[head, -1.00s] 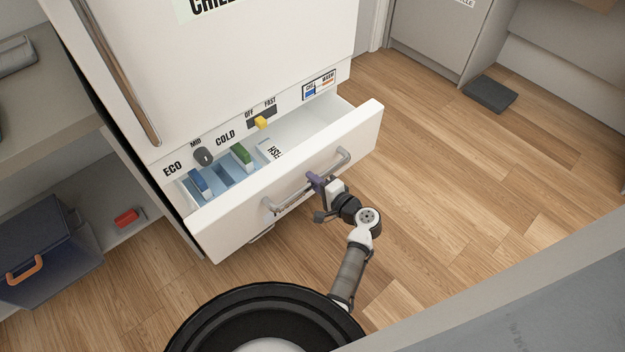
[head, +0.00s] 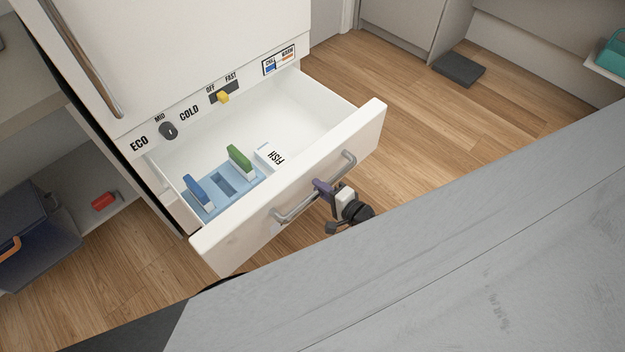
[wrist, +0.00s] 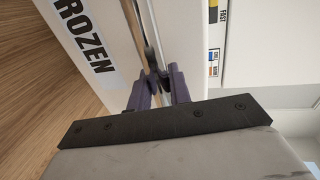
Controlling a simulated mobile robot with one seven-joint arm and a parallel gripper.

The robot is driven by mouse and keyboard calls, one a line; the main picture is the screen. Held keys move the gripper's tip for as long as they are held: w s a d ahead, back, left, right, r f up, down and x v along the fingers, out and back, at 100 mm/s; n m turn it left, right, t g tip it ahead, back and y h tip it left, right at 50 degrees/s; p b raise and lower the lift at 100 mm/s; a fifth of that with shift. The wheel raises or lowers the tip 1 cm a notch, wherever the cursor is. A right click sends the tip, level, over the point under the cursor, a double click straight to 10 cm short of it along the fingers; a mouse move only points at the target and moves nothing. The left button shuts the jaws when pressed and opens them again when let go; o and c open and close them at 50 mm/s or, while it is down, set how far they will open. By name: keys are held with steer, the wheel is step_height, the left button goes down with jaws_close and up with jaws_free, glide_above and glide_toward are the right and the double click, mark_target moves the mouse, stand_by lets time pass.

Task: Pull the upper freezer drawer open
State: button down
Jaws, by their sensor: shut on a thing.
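The upper freezer drawer (head: 300,185) is pulled well out of the white fridge body in the head view. Its inside shows a blue rack (head: 225,188) holding a blue-topped item (head: 198,190) and a green-topped item (head: 240,160), beside a white box marked FISH (head: 268,156). A grey bar handle (head: 293,210) runs along the drawer front. My gripper (head: 322,188) is shut on this handle, right of its middle. In the wrist view the purple fingers (wrist: 160,88) close around the metal bar, next to the drawer front lettered with "ROZEN" (wrist: 85,40).
Above the drawer are a grey dial (head: 168,130), a yellow slider (head: 223,97) and a small CHILL/WARM panel (head: 279,62). A large grey surface (head: 470,240) fills the lower right and hides most of my arm. A dark mat (head: 458,69) lies on the wooden floor.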

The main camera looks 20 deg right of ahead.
steer(key=shift+f+v, duration=0.15)
steer(key=shift+v, duration=0.75)
steer(key=shift+f+v, duration=0.2)
steer(key=shift+v, duration=0.65)
steer(key=shift+f+v, duration=0.15)
steer(key=shift+v, duration=0.75)
steer(key=shift+s, duration=0.1)
steer(key=c, duration=1.3)
jaws_free()
steer(key=shift+s, duration=0.1)
steer(key=b+v, duration=0.1)
steer(key=v, duration=1.2)
steer(key=shift+s+d, duration=0.15)
steer(key=shift+s, duration=0.15)
